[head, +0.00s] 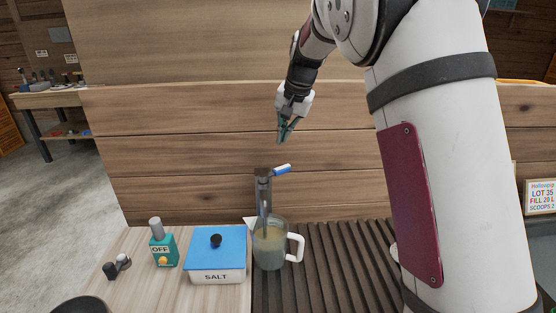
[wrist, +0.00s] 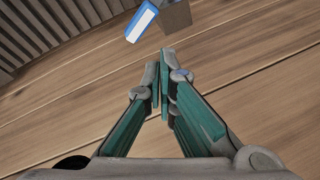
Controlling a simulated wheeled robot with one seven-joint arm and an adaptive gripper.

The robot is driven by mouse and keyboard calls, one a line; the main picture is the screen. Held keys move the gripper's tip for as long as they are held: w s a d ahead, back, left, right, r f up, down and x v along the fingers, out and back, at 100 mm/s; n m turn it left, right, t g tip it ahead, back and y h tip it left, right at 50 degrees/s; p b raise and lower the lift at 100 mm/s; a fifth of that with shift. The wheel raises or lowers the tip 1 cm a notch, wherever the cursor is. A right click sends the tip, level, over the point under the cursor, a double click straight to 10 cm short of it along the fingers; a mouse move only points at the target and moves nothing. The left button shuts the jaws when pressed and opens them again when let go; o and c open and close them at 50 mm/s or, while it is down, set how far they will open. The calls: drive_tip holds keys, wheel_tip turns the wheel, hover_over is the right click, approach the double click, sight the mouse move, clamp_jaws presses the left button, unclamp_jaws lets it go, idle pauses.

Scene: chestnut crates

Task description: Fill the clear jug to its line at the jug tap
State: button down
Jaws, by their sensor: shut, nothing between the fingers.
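The clear jug (head: 270,247) with a white handle stands upright under the jug tap (head: 263,190), on the edge of the dark slatted board. It holds a greyish liquid; I cannot make out the line. The tap has a blue and white lever (head: 282,169) pointing right, and the lever also shows at the top of the wrist view (wrist: 141,22). My gripper (head: 283,138) is above the tap, in front of the plank wall, apart from the lever. Its fingertips (wrist: 162,60) are together and empty in the wrist view.
A blue-lidded salt box (head: 217,264) stands left of the jug. A teal box marked OFF (head: 163,250) and a small dark item (head: 117,266) stand farther left. The plank wall (head: 180,160) rises behind.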

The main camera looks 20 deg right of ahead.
sight(275, 173)
drive_tip(key=w+f+n, duration=0.2)
drive_tip(key=f+n, duration=0.1)
drive_tip(key=w+a+f+n, duration=0.1)
drive_tip(key=w+f+n, duration=0.1)
drive_tip(key=f+n, duration=0.1)
drive_tip(key=w+a+f+n, duration=0.1)
drive_tip(key=w+f+n, duration=0.1)
drive_tip(key=f+n, duration=0.1)
drive_tip(key=shift+w+n, duration=0.35)
drive_tip(key=shift+n, duration=0.25)
drive_tip(key=shift+s+d+p, duration=0.2)
drive_tip(key=shift+s+d, duration=0.05)
drive_tip(key=shift+s, duration=0.4)
drive_tip(key=shift+s+d+p, duration=0.25)
drive_tip(key=shift+s, duration=0.35)
drive_tip(key=shift+s+d+p, duration=0.2)
drive_tip(key=shift+s+d, duration=0.05)
drive_tip(key=shift+s, duration=0.4)
